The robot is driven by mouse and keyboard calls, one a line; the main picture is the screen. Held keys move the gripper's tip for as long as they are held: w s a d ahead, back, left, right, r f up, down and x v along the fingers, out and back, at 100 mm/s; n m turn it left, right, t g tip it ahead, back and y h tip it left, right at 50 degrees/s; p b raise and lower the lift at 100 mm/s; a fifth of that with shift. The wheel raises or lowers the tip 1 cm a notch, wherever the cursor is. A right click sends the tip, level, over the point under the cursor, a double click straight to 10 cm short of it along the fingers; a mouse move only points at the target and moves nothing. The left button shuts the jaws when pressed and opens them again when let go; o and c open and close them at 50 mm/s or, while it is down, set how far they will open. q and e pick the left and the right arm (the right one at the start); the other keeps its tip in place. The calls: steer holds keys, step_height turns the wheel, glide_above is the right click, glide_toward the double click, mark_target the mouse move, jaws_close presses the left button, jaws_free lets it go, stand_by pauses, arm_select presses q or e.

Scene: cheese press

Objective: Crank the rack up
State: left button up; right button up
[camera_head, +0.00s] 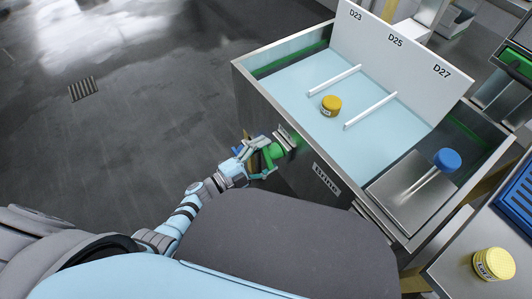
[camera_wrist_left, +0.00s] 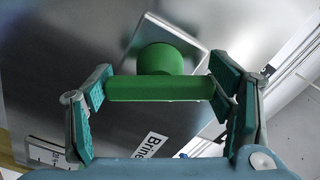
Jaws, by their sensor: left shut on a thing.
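A metal brine tank (camera_head: 255,95) fills the right half of the head view, with pale blue liquid or surface inside. Two white bars (camera_head: 334,80) divide its floor into lanes under a white board (camera_head: 395,50) marked D23, D25 and D27. A yellow round cheese (camera_head: 331,105) sits in the middle lane. A green crank handle (camera_head: 279,151) sticks out of the tank's near left side. My left gripper (camera_head: 257,155) is shut on it; in the left wrist view the green bar (camera_wrist_left: 160,89) spans between the fingers. I cannot tell the rack's height. My right gripper is not in view.
A metal plate (camera_head: 405,190) with a blue knob (camera_head: 447,159) covers the tank's right end. Open dark floor lies left of the tank.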

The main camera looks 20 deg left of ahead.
arm_select(q)
steer(key=n+p, duration=0.1)
steer(key=n, duration=0.4)
steer(key=shift+s+f+n, duration=0.1)
steer(key=shift+n, duration=0.2)
steer(key=n, duration=0.4)
steer(key=shift+d+p, duration=0.15)
steer(key=shift+p, duration=0.2)
steer(key=shift+s+f+n, duration=0.1)
steer(key=shift+n, duration=1.2)
steer(key=o, duration=1.2)
steer(key=shift+c, duration=0.2)
